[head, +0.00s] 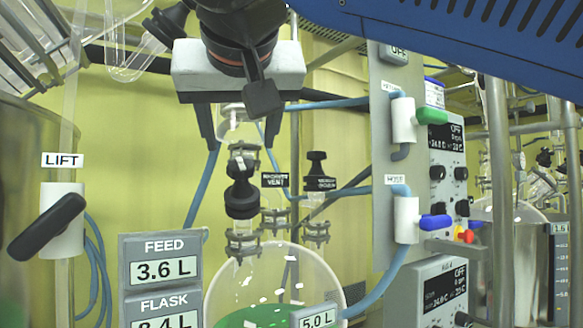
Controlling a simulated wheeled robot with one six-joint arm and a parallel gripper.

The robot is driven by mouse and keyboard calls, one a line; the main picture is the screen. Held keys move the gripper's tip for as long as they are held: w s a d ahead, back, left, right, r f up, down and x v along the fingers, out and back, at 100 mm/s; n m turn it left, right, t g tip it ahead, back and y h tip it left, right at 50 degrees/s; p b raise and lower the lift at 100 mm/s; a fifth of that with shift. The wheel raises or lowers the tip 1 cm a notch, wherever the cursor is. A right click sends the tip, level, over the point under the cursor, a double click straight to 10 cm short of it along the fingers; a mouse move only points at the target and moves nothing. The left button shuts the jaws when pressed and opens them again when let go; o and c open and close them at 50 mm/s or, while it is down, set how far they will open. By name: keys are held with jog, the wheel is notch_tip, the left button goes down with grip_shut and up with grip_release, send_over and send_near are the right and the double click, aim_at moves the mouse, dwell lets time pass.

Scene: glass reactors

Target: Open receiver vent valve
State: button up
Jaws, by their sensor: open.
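My gripper (241,143) hangs from the top of the head view, open and empty, its two dark fingers pointing down. Below it and between the finger lines stands a black valve knob (241,198) on a glass neck of the round receiver flask (322,275). A small black label (275,180) just right of this knob appears to read "receiver vent". A second black knob (316,172) stands farther right with its own label (320,184), too small to read surely. Which knob the vent label belongs to is not fully clear. The fingers look apart from both knobs.
A panel (384,180) with a green-handled valve (430,117) and a blue-handled valve (435,222) stands right. The lift valve (62,220) with a black handle is at left. Feed and flask displays (163,270) stand front left. Blue hoses run behind the flask necks.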

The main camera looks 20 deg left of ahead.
aim_at(243, 163)
jog(key=x, duration=1.1)
jog(key=c, duration=1.1)
jog(key=shift+o, duration=0.2)
jog(key=shift+n, duration=0.3)
jog(key=n+g+y, duration=0.1)
jog(key=n, duration=0.2)
jog(key=shift+d+g+y, duration=0.1)
jog(key=shift+g+y, duration=0.2)
jog(key=shift+y, duration=0.1)
jog(key=n+g+y, duration=0.1)
jog(key=n+g, duration=0.1)
jog(key=n, duration=0.3)
jog(key=n+g, duration=0.2)
jog(key=n, duration=0.1)
jog(key=shift+n, duration=0.3)
jog(key=shift+s+n+g, duration=0.1)
jog(key=shift+n+g, duration=1.1)
jog(key=shift+n, duration=0.5)
